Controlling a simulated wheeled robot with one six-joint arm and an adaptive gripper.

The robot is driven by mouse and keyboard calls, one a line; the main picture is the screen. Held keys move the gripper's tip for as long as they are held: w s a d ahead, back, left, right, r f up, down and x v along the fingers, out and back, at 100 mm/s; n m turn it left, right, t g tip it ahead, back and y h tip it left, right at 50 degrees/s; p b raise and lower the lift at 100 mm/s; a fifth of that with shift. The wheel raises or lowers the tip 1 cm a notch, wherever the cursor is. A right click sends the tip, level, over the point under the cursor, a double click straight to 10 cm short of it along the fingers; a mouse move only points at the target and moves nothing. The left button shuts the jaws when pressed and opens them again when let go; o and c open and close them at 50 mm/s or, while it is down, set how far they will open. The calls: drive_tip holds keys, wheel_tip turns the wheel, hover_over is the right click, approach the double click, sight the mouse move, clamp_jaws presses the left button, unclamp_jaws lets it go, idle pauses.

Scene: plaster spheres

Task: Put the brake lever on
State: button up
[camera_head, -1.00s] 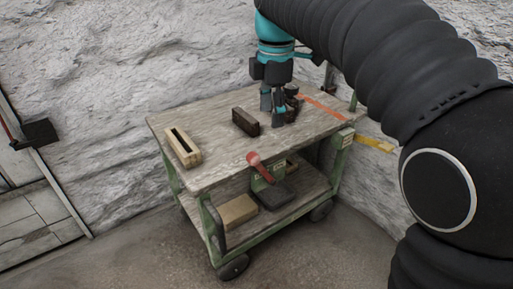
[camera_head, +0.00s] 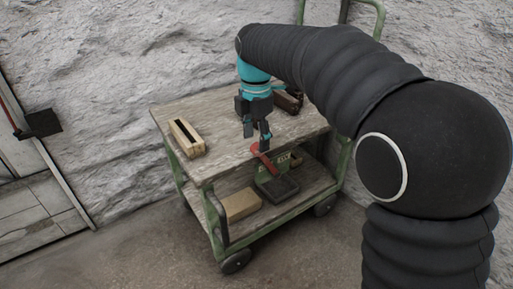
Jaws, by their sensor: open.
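The red brake lever (camera_head: 262,154) sits at the front edge of the green-framed cart (camera_head: 208,222), tilted, with its rounded upper end at the tabletop edge and its shaft slanting down to the right. My gripper (camera_head: 257,137) is open, pointing down just above the lever's upper end. Its fingers overlap the lever's top in the picture, and I cannot tell whether they touch it. The near side of the lever's shaft shows below the fingers.
A pale wooden block with a dark slot (camera_head: 187,138) stands on the left of the tabletop. A dark brown object (camera_head: 288,101) lies behind my gripper, partly hidden by my arm. The lower shelf holds a tan block (camera_head: 240,205) and a dark tray (camera_head: 279,188). A rough wall stands behind.

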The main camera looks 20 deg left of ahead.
sight(256, 145)
drive_tip(key=shift+f, duration=1.45)
clamp_jaws()
